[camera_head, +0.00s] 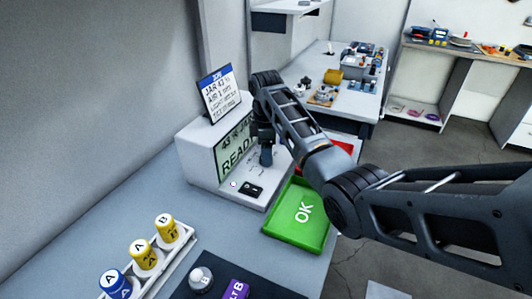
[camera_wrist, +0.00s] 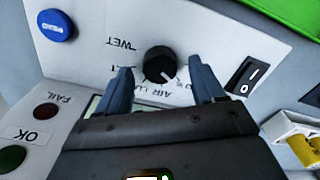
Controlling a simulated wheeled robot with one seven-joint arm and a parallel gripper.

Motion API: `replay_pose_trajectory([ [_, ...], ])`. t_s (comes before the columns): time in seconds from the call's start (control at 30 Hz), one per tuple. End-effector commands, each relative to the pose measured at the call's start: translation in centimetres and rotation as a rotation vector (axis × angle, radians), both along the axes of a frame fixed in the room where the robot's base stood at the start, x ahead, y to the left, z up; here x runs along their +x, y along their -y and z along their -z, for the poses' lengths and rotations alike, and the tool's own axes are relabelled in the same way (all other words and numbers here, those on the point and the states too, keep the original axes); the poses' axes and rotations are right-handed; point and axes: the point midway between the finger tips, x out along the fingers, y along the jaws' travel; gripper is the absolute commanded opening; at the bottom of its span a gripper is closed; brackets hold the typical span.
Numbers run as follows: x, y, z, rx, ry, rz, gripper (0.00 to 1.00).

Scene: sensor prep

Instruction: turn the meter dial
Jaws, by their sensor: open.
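The meter is a white box (camera_head: 195,155) on the bench in the head view, with a screen (camera_head: 238,148) partly reading "READ". In the wrist view its dial (camera_wrist: 159,64) is a round black knob with a white pointer mark toward the lower right. Labels around it include "WET" and "AIR"; others are partly covered by the fingers. My gripper (camera_wrist: 160,80) is open, with one fingertip on each side of the dial; I cannot tell whether they touch it. In the head view my gripper (camera_head: 266,156) is over the meter's front panel and hides the dial.
Beside the dial are a blue READ button (camera_wrist: 57,25), a black switch (camera_wrist: 245,77), a red FAIL lamp (camera_wrist: 46,111) and a green OK lamp (camera_wrist: 11,158). A sign (camera_head: 219,94) stands on the meter. A green OK tray (camera_head: 285,228) and a jar rack (camera_head: 178,258) are nearby.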

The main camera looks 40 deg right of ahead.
Motion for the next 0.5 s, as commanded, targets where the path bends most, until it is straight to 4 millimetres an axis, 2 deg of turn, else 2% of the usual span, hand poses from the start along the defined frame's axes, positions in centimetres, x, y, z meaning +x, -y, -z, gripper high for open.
replay_pose_trajectory([
  [0.3, 0.1, 0.0, -5.1, -0.002, 0.005, 0.000, 0.68],
  [0.5, 0.0, 0.0, -6.8, 0.000, 0.003, 0.000, 0.68],
])
